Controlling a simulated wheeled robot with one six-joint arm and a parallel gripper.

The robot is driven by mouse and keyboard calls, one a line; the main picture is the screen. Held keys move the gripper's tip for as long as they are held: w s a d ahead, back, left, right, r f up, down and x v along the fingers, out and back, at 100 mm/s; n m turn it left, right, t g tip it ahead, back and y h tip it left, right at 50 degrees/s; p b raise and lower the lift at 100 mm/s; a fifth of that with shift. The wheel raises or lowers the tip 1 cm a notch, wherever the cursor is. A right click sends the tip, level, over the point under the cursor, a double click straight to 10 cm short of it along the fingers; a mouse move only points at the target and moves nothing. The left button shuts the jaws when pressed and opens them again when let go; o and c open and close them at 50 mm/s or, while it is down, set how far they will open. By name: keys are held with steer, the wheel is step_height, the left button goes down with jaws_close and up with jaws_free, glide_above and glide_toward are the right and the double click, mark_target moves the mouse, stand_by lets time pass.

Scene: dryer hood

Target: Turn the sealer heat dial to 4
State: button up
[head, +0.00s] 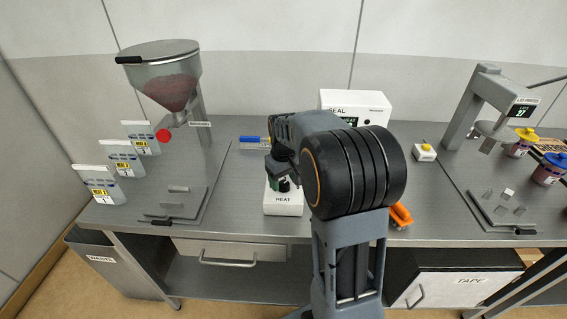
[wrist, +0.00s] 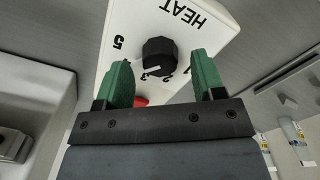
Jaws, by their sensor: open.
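The heat dial is a black ribbed knob (wrist: 158,55) on a white box marked HEAT (head: 283,207). In the wrist view the box is upside down, with a 5 to the left of the knob and smaller digits along its lower side, partly hard to read. A pale mark shows at the knob's lower edge; the exact setting cannot be told. My gripper (wrist: 163,80) is open, its two green fingers on either side just short of the knob, with visible gaps. In the head view my gripper (head: 277,179) is over the box, and my arm hides part of it.
A white SEAL box (head: 362,105) stands behind my arm. An orange-handled item (head: 400,215) lies right of it, and a blue item (head: 254,140) lies behind the HEAT box. A hopper (head: 165,75) stands left. A red part (wrist: 141,101) shows below the knob.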

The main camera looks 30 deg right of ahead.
mark_target(284, 183)
step_height(284, 183, up, 13)
stand_by(0.4)
steer(key=shift+f, duration=0.1)
stand_by(0.3)
